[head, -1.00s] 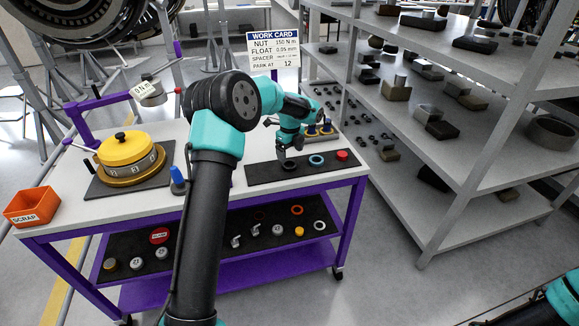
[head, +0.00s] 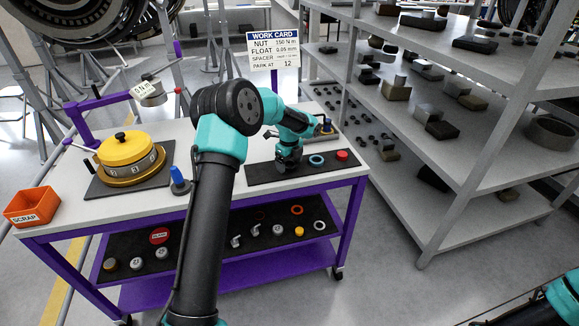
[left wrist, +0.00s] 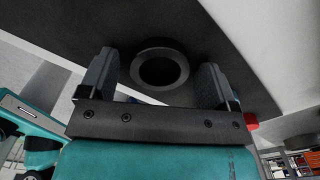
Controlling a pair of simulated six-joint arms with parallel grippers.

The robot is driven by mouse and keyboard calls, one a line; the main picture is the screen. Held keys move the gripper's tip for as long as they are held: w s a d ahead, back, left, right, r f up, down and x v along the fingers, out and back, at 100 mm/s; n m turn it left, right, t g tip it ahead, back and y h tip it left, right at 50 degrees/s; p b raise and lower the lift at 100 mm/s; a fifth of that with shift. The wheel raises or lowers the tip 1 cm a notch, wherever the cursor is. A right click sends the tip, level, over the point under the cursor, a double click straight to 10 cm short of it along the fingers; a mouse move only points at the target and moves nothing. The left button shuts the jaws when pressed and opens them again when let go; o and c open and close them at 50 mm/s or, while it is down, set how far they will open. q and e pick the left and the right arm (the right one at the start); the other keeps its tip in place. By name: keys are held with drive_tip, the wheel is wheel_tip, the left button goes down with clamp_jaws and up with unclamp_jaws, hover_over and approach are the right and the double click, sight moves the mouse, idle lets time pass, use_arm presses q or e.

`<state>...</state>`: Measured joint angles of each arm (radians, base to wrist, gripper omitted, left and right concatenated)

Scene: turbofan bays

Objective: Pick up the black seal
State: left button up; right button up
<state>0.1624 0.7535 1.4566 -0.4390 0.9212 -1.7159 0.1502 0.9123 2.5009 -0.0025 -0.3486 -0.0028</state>
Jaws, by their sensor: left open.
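The black seal (left wrist: 160,91) is a dark ring lying on the black mat in the left wrist view. In the head view my gripper covers it. My left gripper (head: 288,167) is open and low over the mat. In the left wrist view its two fingers (left wrist: 156,72) stand on either side of the seal, with a gap showing on both sides. My right gripper is out of view; only a teal piece of that arm shows at the lower right.
On the mat (head: 262,177), a blue ring (head: 316,160) and a red cap (head: 342,155) lie to the right of the gripper. A blue-topped bottle (head: 178,179) and a yellow-lidded unit (head: 126,155) stand to the left. Grey shelving (head: 440,190) rises beyond the cart's right side.

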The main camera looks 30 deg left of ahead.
use_arm(q)
drive_tip(key=c, duration=1)
drive_tip(key=shift+r, duration=1.75)
drive_tip(key=s+d, duration=0.4)
drive_tip(key=s, duration=0.3)
drive_tip(key=s+d+r, duration=0.1)
drive_tip(key=s+d, duration=0.3)
drive_tip(key=s, duration=0.2)
drive_tip(key=shift+s+d+r, duration=0.25)
drive_tip(key=shift+s, duration=0.1)
